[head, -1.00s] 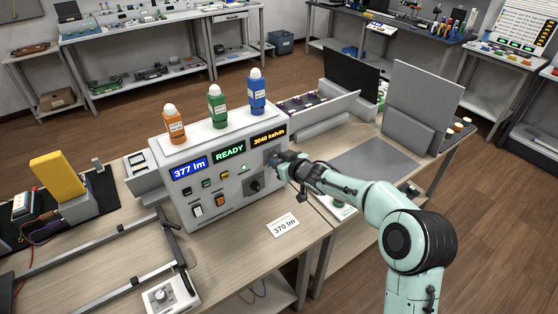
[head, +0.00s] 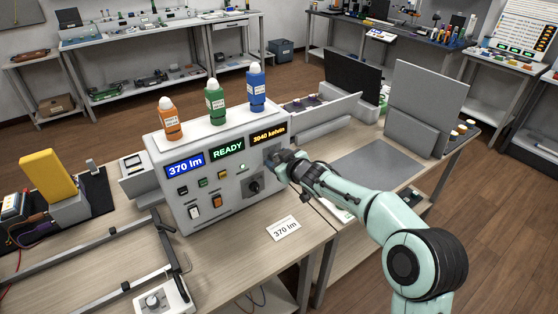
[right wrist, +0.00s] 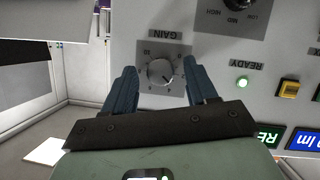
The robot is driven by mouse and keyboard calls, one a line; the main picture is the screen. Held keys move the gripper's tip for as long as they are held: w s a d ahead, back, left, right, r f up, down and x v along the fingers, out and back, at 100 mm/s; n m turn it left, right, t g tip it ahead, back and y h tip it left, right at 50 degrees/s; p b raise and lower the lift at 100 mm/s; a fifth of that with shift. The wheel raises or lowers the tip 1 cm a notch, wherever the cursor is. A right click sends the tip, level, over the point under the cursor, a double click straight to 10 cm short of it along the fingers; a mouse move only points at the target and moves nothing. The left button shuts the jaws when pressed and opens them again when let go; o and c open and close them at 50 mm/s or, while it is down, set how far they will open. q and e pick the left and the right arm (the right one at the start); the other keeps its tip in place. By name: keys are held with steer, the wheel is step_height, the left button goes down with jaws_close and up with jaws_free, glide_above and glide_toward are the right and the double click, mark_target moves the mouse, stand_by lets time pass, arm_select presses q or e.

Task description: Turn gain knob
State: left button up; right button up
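The gain knob (right wrist: 161,72) is a light round knob on a grey GAIN plate with a dial scale, seen in the right wrist view. In the head view my right gripper (head: 276,158) is at the front of the grey instrument box (head: 215,200) and hides the knob. In the right wrist view the two blue fingers of the gripper (right wrist: 160,82) stand apart on either side of the knob, with visible gaps. The blue display (head: 185,166) reads 370 lm. A card (head: 284,229) on the bench also reads 370 lm. My left gripper is out of view.
A black selector knob (head: 255,187) sits below the gripper on the panel, with several buttons and switches to its left. Orange, green and blue bottles (head: 215,103) stand on the box. A frame of grey bars (head: 90,255) lies at the left.

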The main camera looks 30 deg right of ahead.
steer(key=shift+s, duration=0.1)
steer(key=shift+s+r, duration=0.2)
steer(key=shift+s, duration=0.1)
steer(key=p+v, duration=0.2)
steer(key=v, duration=1)
steer(key=shift+s, duration=0.3)
stand_by(1.0)
